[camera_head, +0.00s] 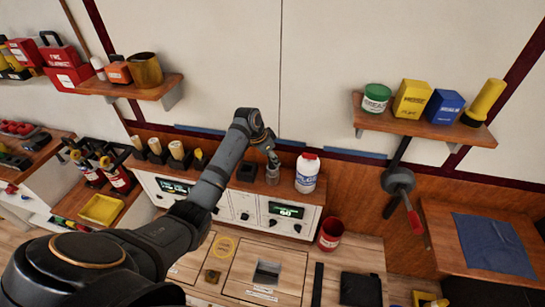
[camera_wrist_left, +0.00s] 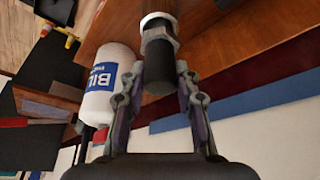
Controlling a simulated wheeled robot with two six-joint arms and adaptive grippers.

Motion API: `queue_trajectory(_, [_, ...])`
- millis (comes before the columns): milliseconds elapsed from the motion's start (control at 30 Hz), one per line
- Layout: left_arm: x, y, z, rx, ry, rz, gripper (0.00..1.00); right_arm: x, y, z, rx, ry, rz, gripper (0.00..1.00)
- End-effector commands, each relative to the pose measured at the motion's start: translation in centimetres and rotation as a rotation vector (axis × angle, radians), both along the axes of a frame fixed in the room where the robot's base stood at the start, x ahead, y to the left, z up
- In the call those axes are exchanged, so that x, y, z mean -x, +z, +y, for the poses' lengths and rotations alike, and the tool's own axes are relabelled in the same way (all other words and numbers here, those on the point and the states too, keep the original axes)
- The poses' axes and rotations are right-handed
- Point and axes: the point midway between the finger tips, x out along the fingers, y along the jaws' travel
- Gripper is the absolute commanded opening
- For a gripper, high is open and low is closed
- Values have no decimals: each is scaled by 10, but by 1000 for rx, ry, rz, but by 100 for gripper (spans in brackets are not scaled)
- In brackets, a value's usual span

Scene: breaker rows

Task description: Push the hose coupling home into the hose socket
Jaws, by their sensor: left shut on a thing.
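My left gripper (camera_head: 270,150) is above the wooden top of the control console, and its arm comes in from the left. In the left wrist view its two fingers (camera_wrist_left: 158,82) are shut on the hose coupling (camera_wrist_left: 158,72), a dark cylinder with a grey metal collar. The coupling's metal part also shows below the fingers in the head view (camera_head: 272,174). A pale ring (camera_wrist_left: 157,20) lies at the coupling's far end, against the wood. I cannot tell whether this ring is the hose socket or how deep the coupling sits. My right gripper is not in view.
A white bottle with a blue label (camera_head: 307,173) stands close beside the gripper. A red cup (camera_head: 330,234) is on the bench below. Shelves with boxes and cans (camera_head: 428,122) hang on the wall.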

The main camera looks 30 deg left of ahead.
Motion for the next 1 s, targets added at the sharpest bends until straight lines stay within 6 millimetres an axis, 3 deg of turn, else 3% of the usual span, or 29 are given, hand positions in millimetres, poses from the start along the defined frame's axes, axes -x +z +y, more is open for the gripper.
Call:
queue_trajectory(667, [0, -24, 0, 0, -1, -1, 0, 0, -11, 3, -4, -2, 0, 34])
queue_trajectory(700, [0, -24, 0, 1, -1, -2, 32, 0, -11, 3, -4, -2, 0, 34])
queue_trajectory(900, [0, -24, 0, 0, -1, -1, 57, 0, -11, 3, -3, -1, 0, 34])
queue_trajectory(1000, [0, -24, 0, 0, -1, -1, 57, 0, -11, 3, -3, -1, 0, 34])
